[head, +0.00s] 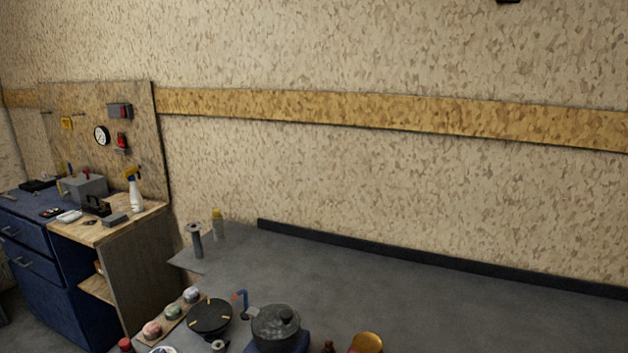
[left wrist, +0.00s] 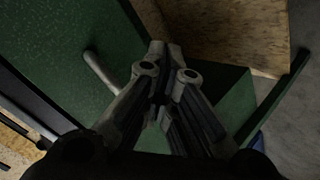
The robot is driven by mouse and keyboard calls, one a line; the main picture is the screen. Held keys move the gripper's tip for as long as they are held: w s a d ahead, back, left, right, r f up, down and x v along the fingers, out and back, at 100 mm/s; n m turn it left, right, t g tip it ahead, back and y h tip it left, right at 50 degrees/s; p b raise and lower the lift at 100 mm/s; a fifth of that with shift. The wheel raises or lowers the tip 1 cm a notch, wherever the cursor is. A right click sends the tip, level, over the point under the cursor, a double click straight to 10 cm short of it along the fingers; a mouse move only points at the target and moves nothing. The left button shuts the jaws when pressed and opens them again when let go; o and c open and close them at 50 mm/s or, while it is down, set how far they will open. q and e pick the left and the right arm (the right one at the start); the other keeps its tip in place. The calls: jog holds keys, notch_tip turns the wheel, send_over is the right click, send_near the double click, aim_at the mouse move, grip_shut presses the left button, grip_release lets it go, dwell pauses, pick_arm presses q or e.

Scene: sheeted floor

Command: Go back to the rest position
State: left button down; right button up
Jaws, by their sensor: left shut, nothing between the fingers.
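My left gripper (left wrist: 166,50) shows in the left wrist view, with its fingers together and nothing between them. It is in front of a dark green cabinet-like surface (left wrist: 65,35) that has a pale bar handle (left wrist: 98,68) to the left of the fingers. I cannot tell whether the fingers touch the green surface. Neither gripper shows in the head view, and my right gripper is in no view.
A workbench (head: 140,222) stands left. A wooden panel (left wrist: 235,30) is near the left gripper.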

pick_arm(q)
jog(key=s+a+f+m+g+y, duration=0.1)
jog(key=s+a+f+m+g, duration=0.2)
jog(key=s+f, duration=0.45)
jog(key=s+a+f+m+g+y, duration=0.15)
jog(key=s+a+f, duration=0.25)
jog(key=f, duration=0.6)
jog(key=s+a+f+m+g+y, duration=0.1)
jog(key=s+f, duration=0.3)
jog(key=s, duration=0.4)
jog(key=s+a+f+m+g+y, duration=0.1)
jog(key=s+a+f+g, duration=0.3)
jog(key=s, duration=0.4)
jog(key=shift+a+f+m+b, duration=0.3)
jog(key=shift+a+m+b, duration=0.1)
jog(key=shift+m, duration=0.15)
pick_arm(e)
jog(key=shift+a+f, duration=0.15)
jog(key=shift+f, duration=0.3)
pick_arm(q)
jog(key=shift+s, duration=0.1)
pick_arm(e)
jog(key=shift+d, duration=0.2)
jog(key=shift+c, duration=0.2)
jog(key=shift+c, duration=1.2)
pick_arm(q)
jog(key=shift+d, duration=0.15)
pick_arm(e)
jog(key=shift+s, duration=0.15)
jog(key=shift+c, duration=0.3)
